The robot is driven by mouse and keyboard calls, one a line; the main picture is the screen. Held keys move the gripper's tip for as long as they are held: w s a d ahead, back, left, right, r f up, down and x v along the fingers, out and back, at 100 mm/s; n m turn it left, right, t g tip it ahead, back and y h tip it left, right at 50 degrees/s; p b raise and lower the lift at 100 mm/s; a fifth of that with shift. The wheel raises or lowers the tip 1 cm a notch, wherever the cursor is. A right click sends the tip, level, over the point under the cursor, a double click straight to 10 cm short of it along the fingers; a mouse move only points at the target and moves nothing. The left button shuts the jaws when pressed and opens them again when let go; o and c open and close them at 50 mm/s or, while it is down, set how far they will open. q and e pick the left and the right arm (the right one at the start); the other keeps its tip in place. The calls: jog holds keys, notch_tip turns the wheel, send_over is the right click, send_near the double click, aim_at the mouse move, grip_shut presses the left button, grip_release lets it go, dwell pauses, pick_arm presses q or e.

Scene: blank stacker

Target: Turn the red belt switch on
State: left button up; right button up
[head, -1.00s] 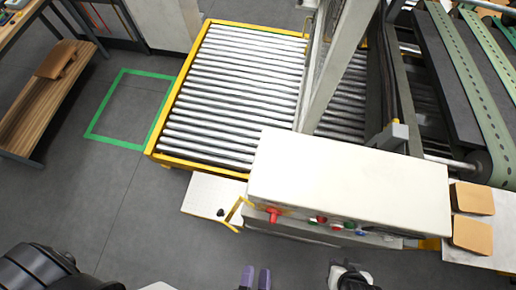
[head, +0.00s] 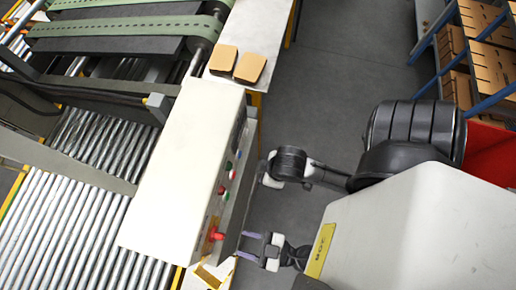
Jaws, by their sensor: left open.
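The red belt switch (head: 216,234) is a small red handle on a yellow-orange plate. It sits at the lower end of the control panel on the right side of the long white cabinet (head: 185,165). My left gripper (head: 239,244) has two pale purple fingers, spread apart and pointing left towards the panel. It is open and empty, a short way right of the switch and apart from it in the picture. The height difference cannot be told. The end of my right arm shows higher up beside the panel, but its fingers are not visible.
Red and green buttons (head: 228,166) sit farther up the same panel. A metal plate edge stands along the panel. Roller conveyors (head: 60,225) lie left of the cabinet. Two tan blanks (head: 250,68) lie above it. Grey floor (head: 320,90) is open to the right, before a blue-framed rack (head: 455,45).

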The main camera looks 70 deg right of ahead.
aim_at(224, 238)
pick_arm(q)
jog(key=w, duration=0.1)
jog(key=w+p, duration=0.1)
jog(key=w, duration=0.1)
jog(key=w+a+p, duration=0.1)
jog(key=w, duration=0.1)
jog(key=shift+w+r, duration=0.15)
jog(key=shift+w+a, duration=0.1)
jog(key=shift+w, duration=0.75)
jog(key=shift+f, duration=0.2)
grip_shut()
